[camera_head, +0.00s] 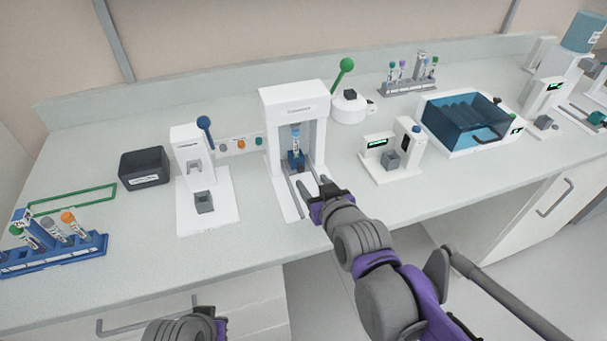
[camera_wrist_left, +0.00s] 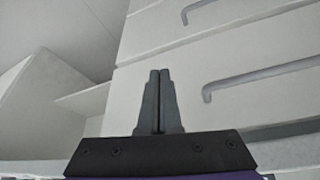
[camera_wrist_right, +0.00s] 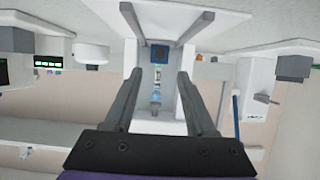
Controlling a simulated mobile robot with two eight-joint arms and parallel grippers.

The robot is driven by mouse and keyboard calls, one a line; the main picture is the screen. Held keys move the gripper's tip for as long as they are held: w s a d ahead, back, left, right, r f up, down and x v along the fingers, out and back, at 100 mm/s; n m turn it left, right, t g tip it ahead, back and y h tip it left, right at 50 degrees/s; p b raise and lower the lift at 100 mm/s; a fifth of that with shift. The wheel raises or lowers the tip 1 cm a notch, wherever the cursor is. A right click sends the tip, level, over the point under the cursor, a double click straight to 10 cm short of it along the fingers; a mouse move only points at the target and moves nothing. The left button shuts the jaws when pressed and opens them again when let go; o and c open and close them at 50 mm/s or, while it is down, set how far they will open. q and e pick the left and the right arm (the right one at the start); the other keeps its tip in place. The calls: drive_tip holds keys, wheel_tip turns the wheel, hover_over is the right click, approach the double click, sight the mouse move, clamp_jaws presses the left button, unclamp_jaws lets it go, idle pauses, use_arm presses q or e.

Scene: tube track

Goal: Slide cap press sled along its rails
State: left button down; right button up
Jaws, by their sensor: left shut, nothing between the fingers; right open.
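The white cap press (camera_head: 294,95) stands at the counter's middle, with a green-knobbed lever (camera_head: 344,68). Its blue sled (camera_head: 294,160) sits inside the opening with an upright tube (camera_head: 295,141) in it. Two grey rails (camera_head: 309,176) run from the sled toward the front edge. My right gripper (camera_head: 322,187) is at the front of the rails, open and empty. In the right wrist view its fingers (camera_wrist_right: 157,85) frame the tube, and the blue sled (camera_wrist_right: 159,54) shows between the rails (camera_wrist_right: 132,18), apart from the fingers. My left gripper (camera_wrist_left: 160,75) is shut and empty, low by the drawers.
A white device with a blue lever (camera_head: 203,160) stands left of the press, and a small device with a green display (camera_head: 378,145) stands right. A blue tube rack (camera_head: 60,255) is at far left. A blue-lidded box (camera_head: 465,118) is further right. Drawer handles (camera_wrist_left: 265,73) face my left gripper.

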sight(301, 169)
drive_tip(key=b+x, duration=0.1)
drive_tip(key=x, duration=0.7)
drive_tip(key=shift+w+f, duration=0.1)
clamp_jaws()
idle(1.2)
